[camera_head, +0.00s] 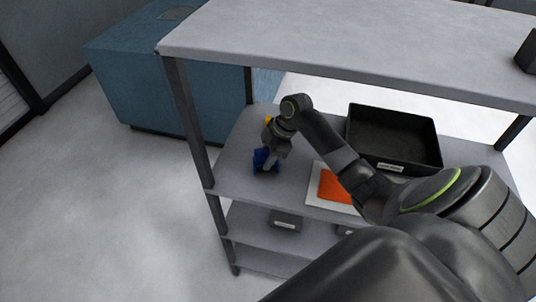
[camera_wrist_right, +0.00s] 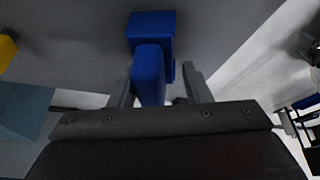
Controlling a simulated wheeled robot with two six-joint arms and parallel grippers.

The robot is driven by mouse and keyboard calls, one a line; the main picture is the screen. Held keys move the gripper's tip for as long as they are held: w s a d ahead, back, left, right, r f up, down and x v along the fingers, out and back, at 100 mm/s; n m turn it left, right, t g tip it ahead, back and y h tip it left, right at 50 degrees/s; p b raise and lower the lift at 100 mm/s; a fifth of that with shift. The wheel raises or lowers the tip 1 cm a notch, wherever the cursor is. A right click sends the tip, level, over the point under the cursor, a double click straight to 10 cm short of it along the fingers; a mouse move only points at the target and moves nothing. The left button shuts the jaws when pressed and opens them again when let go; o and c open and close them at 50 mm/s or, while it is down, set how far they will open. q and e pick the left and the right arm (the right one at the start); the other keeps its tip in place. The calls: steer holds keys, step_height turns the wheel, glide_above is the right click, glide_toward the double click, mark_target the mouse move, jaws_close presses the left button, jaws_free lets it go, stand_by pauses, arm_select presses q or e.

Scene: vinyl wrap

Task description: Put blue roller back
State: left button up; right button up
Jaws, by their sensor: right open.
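The blue roller (camera_head: 264,158) is on the shelf's left part in the head view, close to my right gripper (camera_head: 268,168). In the right wrist view the blue roller (camera_wrist_right: 151,45) shows as a blue block with a second blue part nearer the camera. My right gripper (camera_wrist_right: 160,88) is open, with a grey finger on each side of the nearer blue part. Whether the fingers touch it, I cannot tell. The lower side of the roller is hidden by the gripper. My left gripper is in neither view.
A black bin (camera_head: 395,136) stands on the same shelf, right of my arm. An orange item (camera_head: 336,187) lies on a white sheet in front of it. A yellow thing (camera_wrist_right: 6,50) is near the roller. The shelf's top board (camera_head: 350,45) overhangs; a post (camera_head: 190,120) stands left.

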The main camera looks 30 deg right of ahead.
steer(key=shift+s+f, duration=0.15)
steer(key=shift+f, duration=0.2)
steer(key=shift+r, duration=0.15)
steer(key=w+b+v, duration=0.1)
steer(key=b+v, duration=0.1)
steer(key=v, duration=1.1)
steer(key=shift+r, duration=0.15)
